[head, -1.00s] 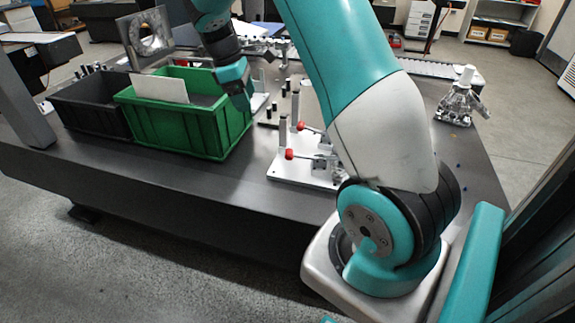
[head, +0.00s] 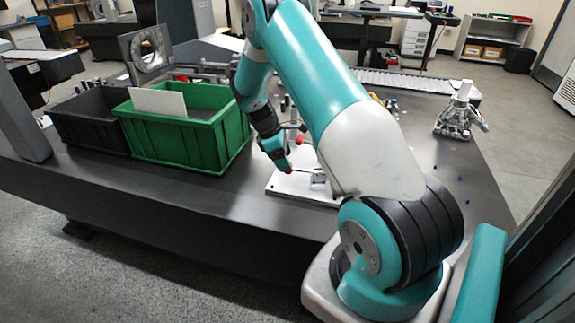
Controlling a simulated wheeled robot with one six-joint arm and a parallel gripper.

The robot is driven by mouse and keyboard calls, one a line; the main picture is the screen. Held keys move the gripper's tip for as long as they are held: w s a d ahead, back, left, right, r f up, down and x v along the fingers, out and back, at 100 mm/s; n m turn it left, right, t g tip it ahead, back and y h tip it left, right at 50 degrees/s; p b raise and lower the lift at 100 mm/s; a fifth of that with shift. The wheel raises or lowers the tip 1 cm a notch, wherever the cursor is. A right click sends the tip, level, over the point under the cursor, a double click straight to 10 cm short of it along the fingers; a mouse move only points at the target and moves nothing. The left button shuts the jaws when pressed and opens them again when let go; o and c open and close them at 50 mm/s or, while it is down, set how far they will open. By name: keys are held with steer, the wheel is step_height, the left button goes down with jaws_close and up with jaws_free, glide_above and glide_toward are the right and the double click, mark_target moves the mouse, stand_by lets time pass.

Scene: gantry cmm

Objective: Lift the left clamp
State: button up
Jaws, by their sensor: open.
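A white fixture plate (head: 284,186) lies on the dark table, with toggle clamps that have red handle tips. A red tip (head: 289,171) shows at the near left of the plate, just below my gripper (head: 284,163). Another red tip (head: 299,139) shows farther back, to the right of the gripper. My gripper points down over the left part of the plate and is open. Whether its fingers are around the near red tip or only beside it, I cannot tell. My arm hides the plate's right side and much of the clamps.
A green bin (head: 181,148) with a white card (head: 157,102) stands to the left of the plate, beside a black bin (head: 90,128). A metal ring block (head: 147,55) stands behind them. A metal casting (head: 458,118) stands at the right.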

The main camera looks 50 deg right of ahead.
steer(key=shift+x, duration=1.55)
steer(key=shift+c, duration=0.2)
